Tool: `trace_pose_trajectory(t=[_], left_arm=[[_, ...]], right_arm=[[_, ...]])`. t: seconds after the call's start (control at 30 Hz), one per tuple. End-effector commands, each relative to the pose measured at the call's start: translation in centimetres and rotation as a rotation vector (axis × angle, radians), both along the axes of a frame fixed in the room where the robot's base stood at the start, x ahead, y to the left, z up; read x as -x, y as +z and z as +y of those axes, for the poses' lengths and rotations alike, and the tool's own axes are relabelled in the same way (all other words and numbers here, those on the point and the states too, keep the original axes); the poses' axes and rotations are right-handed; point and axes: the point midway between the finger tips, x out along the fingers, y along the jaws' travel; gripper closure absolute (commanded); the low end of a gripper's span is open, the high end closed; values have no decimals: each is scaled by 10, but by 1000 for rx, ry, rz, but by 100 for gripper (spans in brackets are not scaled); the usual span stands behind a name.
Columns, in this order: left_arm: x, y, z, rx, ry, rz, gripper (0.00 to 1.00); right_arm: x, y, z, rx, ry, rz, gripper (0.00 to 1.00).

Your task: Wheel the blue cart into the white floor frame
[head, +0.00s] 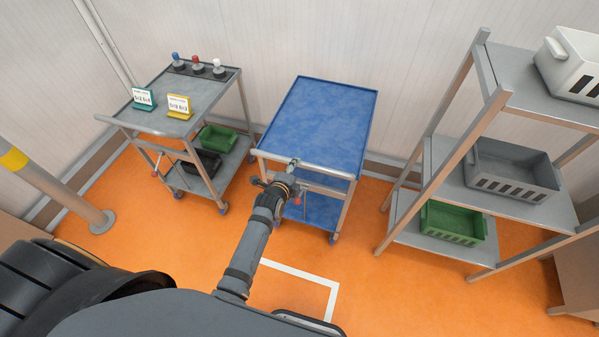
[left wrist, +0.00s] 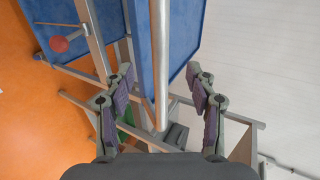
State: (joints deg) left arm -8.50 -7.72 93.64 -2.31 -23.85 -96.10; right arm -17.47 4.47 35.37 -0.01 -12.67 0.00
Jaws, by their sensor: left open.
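The blue cart (head: 322,112) stands by the back wall, with a blue top, a lower blue shelf and a metal push handle (head: 318,170) on its near side. My left gripper (head: 284,180) is at the left part of this handle. In the left wrist view the handle bar (left wrist: 159,60) runs between the two spread fingers of my left gripper (left wrist: 161,76), with gaps on both sides. The white floor frame (head: 300,273) shows as a corner of white line on the floor, nearer than the cart; my arm and body hide the rest. My right gripper is out of view.
A grey cart (head: 190,97) with small signs and knobs stands left of the blue cart. A metal shelf rack (head: 438,158) with bins stands to the right. A post with a yellow band (head: 55,190) is at the left. Orange floor around the white line is clear.

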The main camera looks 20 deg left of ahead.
Motion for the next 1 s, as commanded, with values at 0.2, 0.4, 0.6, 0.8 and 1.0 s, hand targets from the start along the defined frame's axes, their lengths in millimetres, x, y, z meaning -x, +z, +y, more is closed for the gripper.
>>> trace_pose_trajectory(t=[0.2, 0.4, 0.6, 0.8, 1.0], left_arm=[[-45, -29, -1, -2, -1, -2, 43], [-63, -36, -2, 1, 0, 0, 43], [-64, -34, -2, 0, 0, 0, 43], [-64, -35, -2, 0, 0, 0, 60], [-64, -35, -2, 1, 0, 0, 87]], right_arm=[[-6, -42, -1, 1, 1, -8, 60], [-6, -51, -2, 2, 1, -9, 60], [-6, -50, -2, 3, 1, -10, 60], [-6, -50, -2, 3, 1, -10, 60], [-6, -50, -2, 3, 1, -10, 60]])
